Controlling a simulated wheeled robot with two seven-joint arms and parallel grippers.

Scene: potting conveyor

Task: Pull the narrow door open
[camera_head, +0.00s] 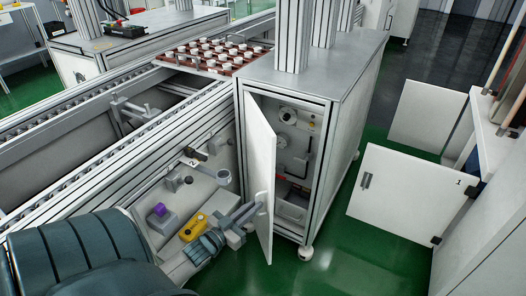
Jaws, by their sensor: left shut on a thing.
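The narrow door (259,160) is a tall white panel on the front of the metal cabinet. It stands swung open, and the cabinet's inside (294,143) shows to its right. My left gripper (257,204) reaches in from the lower left and is shut on the door near its lower part. The exact part held, perhaps a handle, is hidden by the fingers. My right gripper is not in view.
The cabinet (345,70) has fittings and a drawer inside. A conveyor with a tray of pots (215,52) lies behind. Another open white door (405,198), marked 1, stands at right. Green floor (330,262) is clear in front.

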